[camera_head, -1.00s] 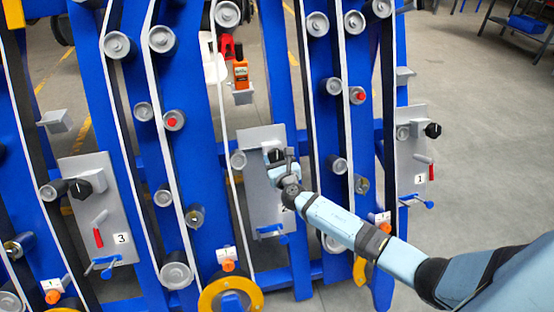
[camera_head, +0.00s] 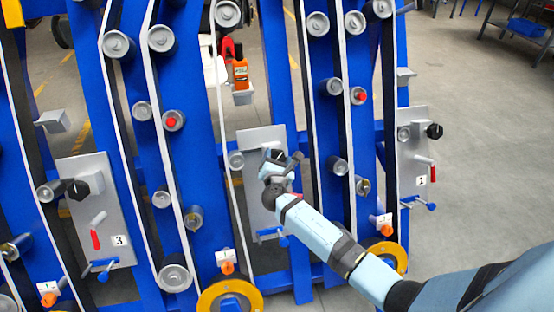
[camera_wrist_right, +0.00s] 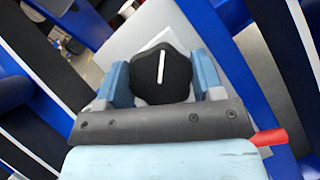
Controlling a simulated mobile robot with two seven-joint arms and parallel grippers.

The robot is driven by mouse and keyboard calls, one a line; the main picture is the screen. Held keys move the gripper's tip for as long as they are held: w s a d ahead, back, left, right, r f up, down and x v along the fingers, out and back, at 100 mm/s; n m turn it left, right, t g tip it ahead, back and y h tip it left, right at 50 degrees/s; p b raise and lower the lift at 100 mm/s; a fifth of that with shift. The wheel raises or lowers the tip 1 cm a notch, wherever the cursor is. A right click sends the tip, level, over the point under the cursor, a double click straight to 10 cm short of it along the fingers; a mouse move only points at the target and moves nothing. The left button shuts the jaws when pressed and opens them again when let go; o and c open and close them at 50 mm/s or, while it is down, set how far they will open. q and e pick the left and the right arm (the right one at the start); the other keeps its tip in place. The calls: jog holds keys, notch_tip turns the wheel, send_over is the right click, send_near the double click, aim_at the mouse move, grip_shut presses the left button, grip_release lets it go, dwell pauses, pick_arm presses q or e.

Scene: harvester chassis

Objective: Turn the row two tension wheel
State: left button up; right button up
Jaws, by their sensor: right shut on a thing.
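The row two tension wheel is a black knob with a white line (camera_wrist_right: 162,75), on a grey plate (camera_head: 262,205) in the middle of the blue frame. In the right wrist view it sits between the two blue fingers of my right gripper (camera_wrist_right: 161,84), which is shut on it. The white line is tilted slightly to the right at its top. In the head view my right gripper (camera_head: 283,160) is at the upper part of the plate and covers much of the knob. My left gripper is not in view.
A red lever (camera_wrist_right: 268,138) sticks out beside the gripper's lower right. Plates marked 3 (camera_head: 88,175) and 1 (camera_head: 418,190) carry similar black knobs. White belts and grey rollers flank the plate. Open floor (camera_head: 475,140) lies to the right.

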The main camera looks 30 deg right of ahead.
dwell(0.3)
jog(key=o, duration=0.9)
pick_arm(q)
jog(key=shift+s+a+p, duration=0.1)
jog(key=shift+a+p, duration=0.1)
jog(key=shift+p, duration=0.75)
pick_arm(e)
jog(key=v, duration=1.4)
jog(key=shift+f, duration=0.1)
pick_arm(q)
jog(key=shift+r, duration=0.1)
